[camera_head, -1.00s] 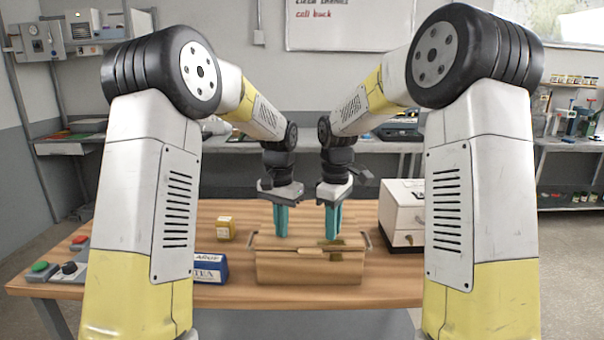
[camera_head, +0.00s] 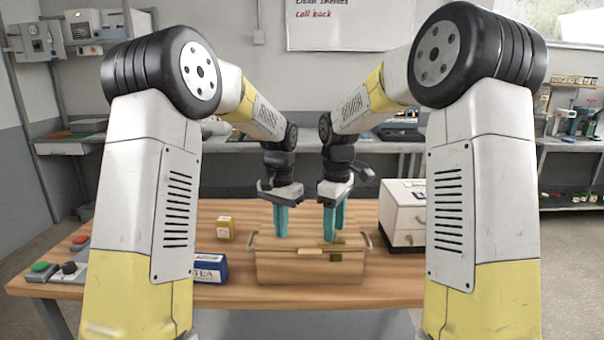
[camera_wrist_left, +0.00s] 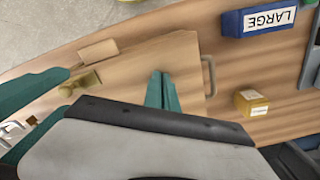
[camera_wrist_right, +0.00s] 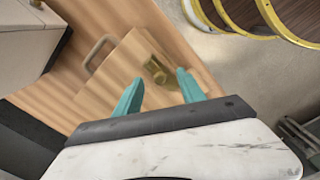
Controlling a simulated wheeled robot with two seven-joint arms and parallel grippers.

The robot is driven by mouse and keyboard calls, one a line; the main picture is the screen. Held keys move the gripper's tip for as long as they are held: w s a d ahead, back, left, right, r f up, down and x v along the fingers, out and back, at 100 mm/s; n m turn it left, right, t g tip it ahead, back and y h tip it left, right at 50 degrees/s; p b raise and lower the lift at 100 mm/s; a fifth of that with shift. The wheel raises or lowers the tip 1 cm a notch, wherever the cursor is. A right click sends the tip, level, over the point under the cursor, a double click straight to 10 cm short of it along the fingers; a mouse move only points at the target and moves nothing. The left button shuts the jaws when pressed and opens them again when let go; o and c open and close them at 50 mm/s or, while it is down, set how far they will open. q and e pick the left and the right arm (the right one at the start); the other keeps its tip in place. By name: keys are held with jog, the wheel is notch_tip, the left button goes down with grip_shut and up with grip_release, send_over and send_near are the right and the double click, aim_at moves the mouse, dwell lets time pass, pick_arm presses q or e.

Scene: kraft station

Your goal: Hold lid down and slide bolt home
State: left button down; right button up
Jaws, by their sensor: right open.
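The wooden box (camera_head: 310,270) stands on the table with its lid (camera_head: 296,242) lying flat on top. A brass bolt (camera_wrist_right: 158,72) is on the lid at the box's front right; it also shows in the left wrist view (camera_wrist_left: 84,83). My left gripper (camera_head: 280,236) is shut and empty, fingers pointing down with the tips at the lid's left part; whether they press on it I cannot tell. My right gripper (camera_head: 333,240) is open over the bolt. In the right wrist view its fingers (camera_wrist_right: 160,85) stand apart, with the bolt ahead between them.
A blue box labelled LARGE (camera_wrist_left: 262,18) and a small yellow box (camera_head: 225,228) are left of the wooden box. A white drawer unit (camera_head: 402,212) stands close on the right. A button panel (camera_head: 58,272) is at the table's left edge.

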jog(key=shift+r, duration=3.3)
pick_arm(q)
notch_tip(320, 180, up, 7)
